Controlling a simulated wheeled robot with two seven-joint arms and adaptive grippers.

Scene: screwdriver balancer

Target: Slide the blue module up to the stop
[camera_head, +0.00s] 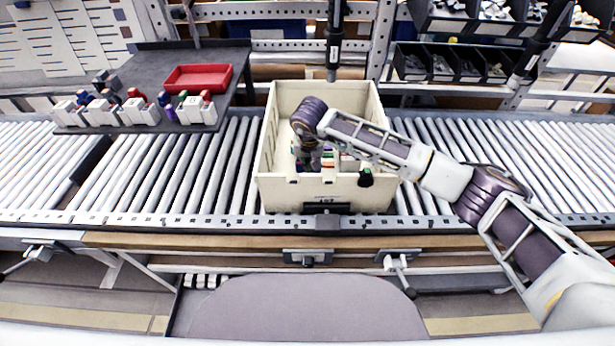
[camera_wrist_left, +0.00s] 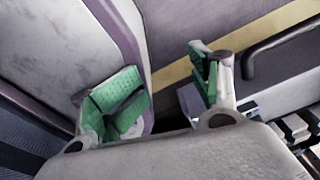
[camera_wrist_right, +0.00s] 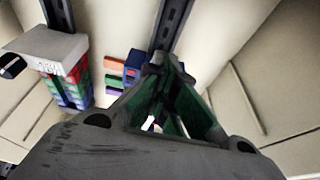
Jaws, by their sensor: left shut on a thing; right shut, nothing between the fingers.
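A small blue module (camera_wrist_right: 132,64) with a red patch shows in the right wrist view, close to the left of my right gripper's fingertips. I cannot tell whether they touch. A dark slotted rail (camera_wrist_right: 174,25) runs up from behind the fingertips. My right gripper (camera_wrist_right: 163,68) is shut and empty, reaching down inside the cream bin (camera_head: 262,165); it also shows in the head view (camera_head: 308,160). No stop can be made out clearly. My left gripper (camera_wrist_left: 163,92) is outside the head view. Its green-padded fingers stand apart, with no held thing discernible between them.
A white-topped block with red, green and blue parts (camera_wrist_right: 62,70) stands left in the bin, beside orange, green and purple pieces (camera_wrist_right: 114,75). Bin walls surround my right gripper. A black tool (camera_head: 335,40) hangs behind. A red tray (camera_head: 198,77) and several modules (camera_head: 140,110) sit at left.

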